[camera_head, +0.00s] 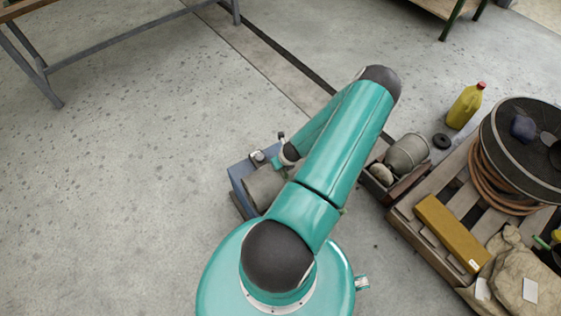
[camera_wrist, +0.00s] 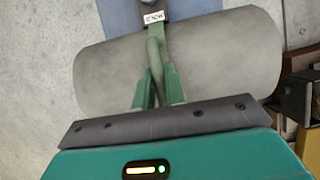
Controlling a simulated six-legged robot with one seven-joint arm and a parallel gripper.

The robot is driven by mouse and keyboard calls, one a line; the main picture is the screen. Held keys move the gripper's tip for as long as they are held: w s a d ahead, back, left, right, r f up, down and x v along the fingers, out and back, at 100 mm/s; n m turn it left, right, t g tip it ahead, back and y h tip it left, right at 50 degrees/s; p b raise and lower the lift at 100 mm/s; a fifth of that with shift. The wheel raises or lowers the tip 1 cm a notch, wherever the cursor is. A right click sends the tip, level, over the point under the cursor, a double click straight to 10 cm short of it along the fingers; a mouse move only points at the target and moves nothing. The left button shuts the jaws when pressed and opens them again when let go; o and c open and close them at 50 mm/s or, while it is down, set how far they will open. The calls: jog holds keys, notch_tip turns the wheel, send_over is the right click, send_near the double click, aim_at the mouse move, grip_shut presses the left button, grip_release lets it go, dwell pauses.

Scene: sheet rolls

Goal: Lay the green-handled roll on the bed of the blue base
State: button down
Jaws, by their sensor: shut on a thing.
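A grey roll (camera_wrist: 215,65) fills the middle of the wrist view. The blue base (camera_head: 236,183) stands on the floor left of my arm in the head view. The roll (camera_head: 262,188) shows there over the base, partly hidden by my arm. Blue surface also shows behind the roll in the wrist view. I cannot tell whether the roll touches the bed.
Another grey roll (camera_head: 408,153) sits in a brown holder right of my arm. A wooden pallet (camera_head: 405,218) carries a cable reel (camera_head: 520,170), a yellow box (camera_head: 452,232) and cloth. A yellow bottle (camera_head: 466,106) stands behind.

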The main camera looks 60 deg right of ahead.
jog(key=shift+r, duration=0.1)
jog(key=c, duration=1.8)
grip_release()
jog(key=shift+c, duration=0.2)
jog(key=o, duration=0.4)
jog(key=v, duration=1.2)
jog(key=shift+a, duration=0.1)
